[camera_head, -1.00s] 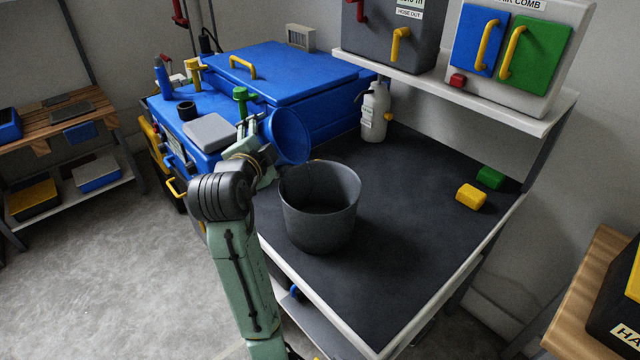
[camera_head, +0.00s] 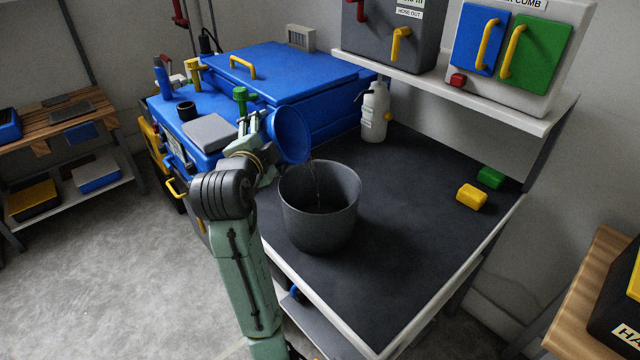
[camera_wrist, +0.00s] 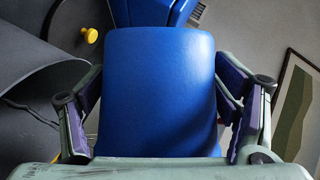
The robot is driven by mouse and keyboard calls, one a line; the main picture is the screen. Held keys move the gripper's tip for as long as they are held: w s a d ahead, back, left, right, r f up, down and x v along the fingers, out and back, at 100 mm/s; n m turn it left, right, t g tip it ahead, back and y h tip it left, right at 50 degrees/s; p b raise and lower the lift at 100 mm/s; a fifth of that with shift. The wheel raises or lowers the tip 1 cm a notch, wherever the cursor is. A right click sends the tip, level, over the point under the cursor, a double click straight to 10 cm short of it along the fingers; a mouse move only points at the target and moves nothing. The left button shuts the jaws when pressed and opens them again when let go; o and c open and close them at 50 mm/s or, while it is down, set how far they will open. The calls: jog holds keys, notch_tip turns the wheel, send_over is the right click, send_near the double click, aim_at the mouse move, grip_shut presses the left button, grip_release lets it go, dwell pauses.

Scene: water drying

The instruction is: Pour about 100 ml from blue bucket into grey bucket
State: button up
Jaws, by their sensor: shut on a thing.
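The blue bucket (camera_head: 289,134) is held tilted in the air, its open mouth turned to the right above the grey bucket's left rim. A thin stream of liquid falls from its lower lip into the grey bucket (camera_head: 320,222). The grey bucket stands upright on the dark bench top; the level inside it is hard to see. My gripper (camera_head: 258,142) is shut on the blue bucket from the left. In the wrist view, the blue bucket (camera_wrist: 160,90) fills the space between the two fingers, and the grey bucket (camera_wrist: 35,80) shows at the left edge.
The dark bench top (camera_head: 420,220) is clear right of the grey bucket. A yellow block (camera_head: 471,196) and a green block (camera_head: 490,177) lie at its right. A white bottle (camera_head: 374,112) stands behind. A large blue box (camera_head: 290,75) is behind the blue bucket.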

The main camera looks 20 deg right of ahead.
jog(key=shift+s+d+m+b, duration=0.15)
jog(key=shift+m+b, duration=0.25)
jog(key=shift+b, duration=0.35)
dwell(0.5)
jog(key=p, duration=0.1)
jog(key=r+n+p, duration=0.1)
jog(key=p, duration=0.1)
jog(key=shift+w+a+r, duration=0.2)
jog(key=shift+a+r, duration=0.05)
jog(key=f+n, duration=0.1)
jog(key=f+n+g+h, duration=0.1)
jog(key=shift+w+a+f+n+p, duration=0.1)
jog(key=shift+a+f+n+p, duration=0.1)
jog(key=shift+f+n+p, duration=0.15)
jog(key=shift+w+f+n+g, duration=0.1)
jog(key=shift+f+n+g, duration=0.3)
jog(key=shift+f+n, duration=0.1)
jog(key=shift+w+a+r+n+h, duration=0.1)
jog(key=shift+w+a+n+h, duration=0.1)
jog(key=shift+n+h, duration=0.1)
dwell(0.5)
